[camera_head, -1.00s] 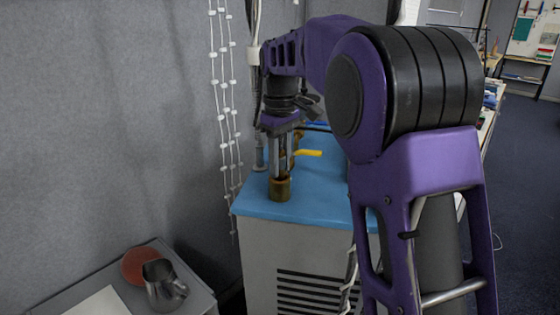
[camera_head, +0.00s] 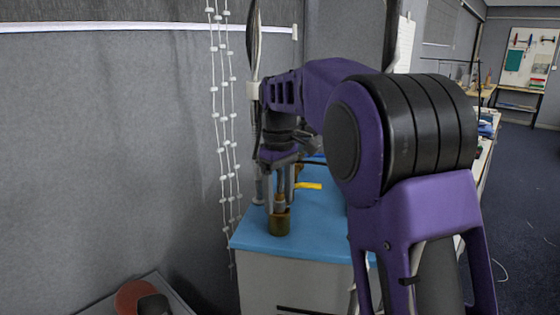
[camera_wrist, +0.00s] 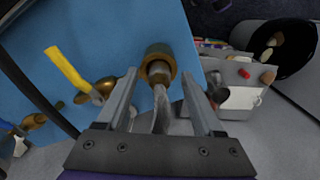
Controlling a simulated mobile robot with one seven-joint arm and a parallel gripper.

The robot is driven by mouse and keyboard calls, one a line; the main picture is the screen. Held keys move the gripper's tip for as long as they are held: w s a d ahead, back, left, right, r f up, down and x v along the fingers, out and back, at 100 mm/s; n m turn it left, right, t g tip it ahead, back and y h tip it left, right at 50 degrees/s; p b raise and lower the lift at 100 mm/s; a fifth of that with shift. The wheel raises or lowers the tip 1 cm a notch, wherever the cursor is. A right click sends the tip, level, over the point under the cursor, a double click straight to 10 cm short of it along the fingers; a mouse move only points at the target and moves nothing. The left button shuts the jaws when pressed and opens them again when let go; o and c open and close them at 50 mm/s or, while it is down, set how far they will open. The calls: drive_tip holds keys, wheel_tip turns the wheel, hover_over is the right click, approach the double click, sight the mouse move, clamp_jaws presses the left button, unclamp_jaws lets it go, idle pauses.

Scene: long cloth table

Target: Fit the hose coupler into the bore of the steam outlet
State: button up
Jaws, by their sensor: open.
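The steam outlet (camera_head: 279,224) is a short brass cylinder standing upright on the blue cabinet top. In the wrist view, its round brass rim (camera_wrist: 150,54) surrounds the hose coupler (camera_wrist: 159,69). The coupler also shows in the head view (camera_head: 280,202), upright with its lower end inside the outlet's bore; how deep it sits is hidden. A grey piece, like a hose, runs from the coupler back toward my gripper in the wrist view. My gripper (camera_wrist: 160,74) is open, pointing down, with one finger on each side of the coupler and gaps between.
A yellow valve handle (camera_wrist: 68,68) on brass fittings is beside the outlet on the blue top (camera_head: 318,222). Beaded cords (camera_head: 222,120) hang at the wall. A red disc (camera_head: 133,295) and dark jug (camera_head: 153,304) are at lower left. The wrist view shows a dark bin (camera_wrist: 278,45).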

wheel_tip(320, 180, up, 17)
drive_tip(key=p, duration=0.2)
drive_tip(key=shift+d+f+p, duration=0.15)
drive_tip(key=shift+f+p, duration=0.05)
drive_tip(key=shift+p, duration=0.2)
drive_tip(key=shift+w, duration=0.1)
